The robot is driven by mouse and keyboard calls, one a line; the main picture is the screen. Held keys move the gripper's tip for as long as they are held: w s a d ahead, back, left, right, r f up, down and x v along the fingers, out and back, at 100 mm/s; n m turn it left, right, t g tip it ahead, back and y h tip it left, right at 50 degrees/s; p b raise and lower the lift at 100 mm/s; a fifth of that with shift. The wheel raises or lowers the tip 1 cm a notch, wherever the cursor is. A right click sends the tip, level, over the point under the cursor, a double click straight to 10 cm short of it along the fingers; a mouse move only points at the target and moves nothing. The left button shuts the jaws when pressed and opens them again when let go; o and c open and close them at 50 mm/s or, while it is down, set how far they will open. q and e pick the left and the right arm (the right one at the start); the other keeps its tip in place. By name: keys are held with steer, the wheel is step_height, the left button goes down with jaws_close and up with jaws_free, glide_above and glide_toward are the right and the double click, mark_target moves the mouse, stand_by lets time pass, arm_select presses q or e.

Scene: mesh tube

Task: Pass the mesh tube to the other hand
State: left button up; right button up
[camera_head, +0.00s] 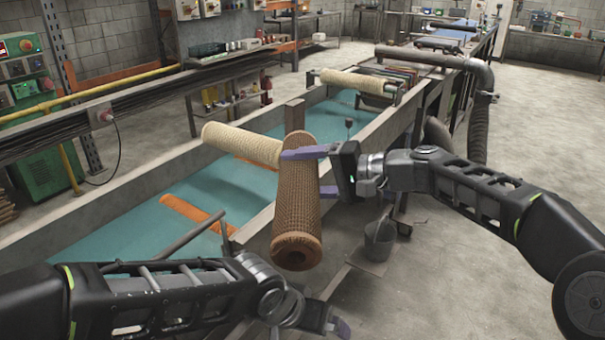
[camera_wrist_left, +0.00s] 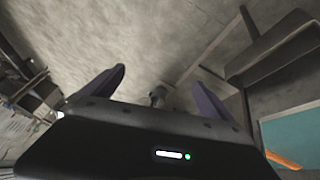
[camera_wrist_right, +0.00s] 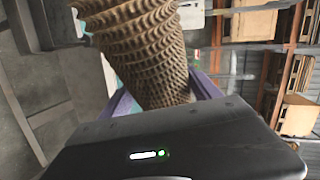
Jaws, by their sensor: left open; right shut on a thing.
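A brown mesh tube (camera_head: 297,205) with an open near end is held up in the middle of the head view, its length running away from me. My right gripper (camera_head: 310,154) is shut on it near its middle; the right wrist view shows the mesh tube (camera_wrist_right: 145,50) between the purple fingers (camera_wrist_right: 165,95). My left gripper (camera_head: 340,328) is low at the bottom of the head view, below and to the right of the tube's near end, apart from it. In the left wrist view its fingers (camera_wrist_left: 160,92) are spread with nothing between them.
A paler mesh roll (camera_head: 240,143) lies behind the tube over a long trough (camera_head: 105,203) of teal liquid. Another pale roll (camera_head: 355,82) is farther back. A grey bucket (camera_head: 380,238) stands at the right. Open concrete floor (camera_head: 545,130) lies at the far right.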

arm_select(q)
steer(key=s+a+f+n+g, duration=0.1)
steer(key=s+f, duration=0.4)
steer(key=f, duration=0.6)
steer(key=s+a+f+n+g, duration=0.1)
steer(key=s+f, duration=0.4)
steer(key=f, duration=0.6)
steer(key=s+a+f+n+g, duration=0.1)
steer(key=s+a+f+n, duration=0.2)
steer(key=f, duration=0.8)
steer(key=shift+s+a+f+g, duration=0.3)
steer(key=shift+s+a+f, duration=0.05)
steer(key=shift+s+a, duration=0.6)
steer(key=shift+w, duration=0.15)
